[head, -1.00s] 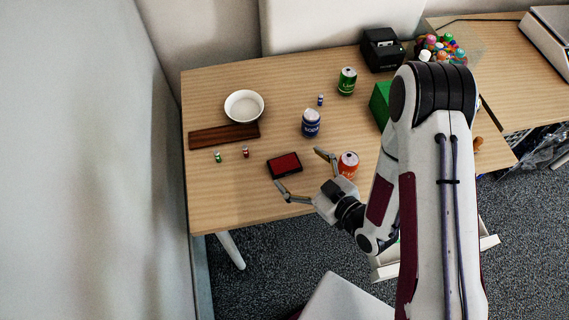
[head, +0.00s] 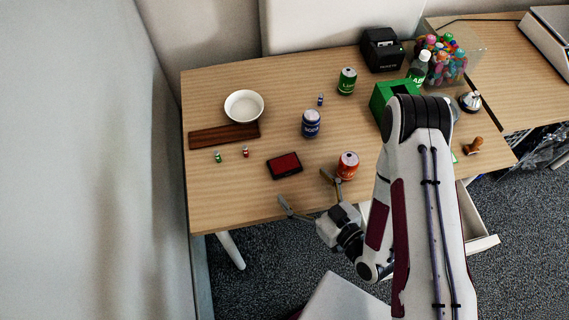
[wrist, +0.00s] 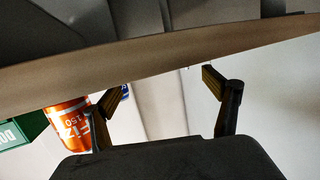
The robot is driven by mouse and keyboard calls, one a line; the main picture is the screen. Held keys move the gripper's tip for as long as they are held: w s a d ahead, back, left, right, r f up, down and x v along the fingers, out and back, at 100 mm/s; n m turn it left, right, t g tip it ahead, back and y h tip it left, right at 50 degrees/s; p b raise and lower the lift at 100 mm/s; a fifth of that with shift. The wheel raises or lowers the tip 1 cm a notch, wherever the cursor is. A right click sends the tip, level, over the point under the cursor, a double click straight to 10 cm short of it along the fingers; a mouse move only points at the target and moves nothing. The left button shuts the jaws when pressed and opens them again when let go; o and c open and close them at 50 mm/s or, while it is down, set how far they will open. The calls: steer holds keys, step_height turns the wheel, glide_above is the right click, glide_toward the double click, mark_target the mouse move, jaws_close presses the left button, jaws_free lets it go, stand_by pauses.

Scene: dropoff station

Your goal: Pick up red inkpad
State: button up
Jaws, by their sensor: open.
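The red inkpad (head: 285,165) lies flat on the wooden table in the head view, a red pad in a dark case. My gripper (head: 304,190) is open and empty at the table's front edge, in front of the inkpad and apart from it. The wrist view shows my two fingers (wrist: 163,100) spread apart with nothing between them. I cannot make out the inkpad in the wrist view.
An orange can (head: 347,165) stands close to my right finger, and it also shows in the wrist view (wrist: 68,122). A blue can (head: 311,124) stands behind the inkpad. Two tiny cans, a brown wooden bar (head: 224,135) and a white bowl (head: 244,105) are left. The table's front left is clear.

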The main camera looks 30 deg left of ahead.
mark_target(287, 166)
steer(key=shift+x, duration=1.3)
steer(key=shift+a, duration=0.1)
steer(key=shift+r+x, duration=0.15)
steer(key=shift+x, duration=1.1)
steer(key=shift+r+x, duration=0.2)
steer(key=shift+x, duration=1.1)
steer(key=shift+w, duration=0.1)
steer(key=c, duration=1.3)
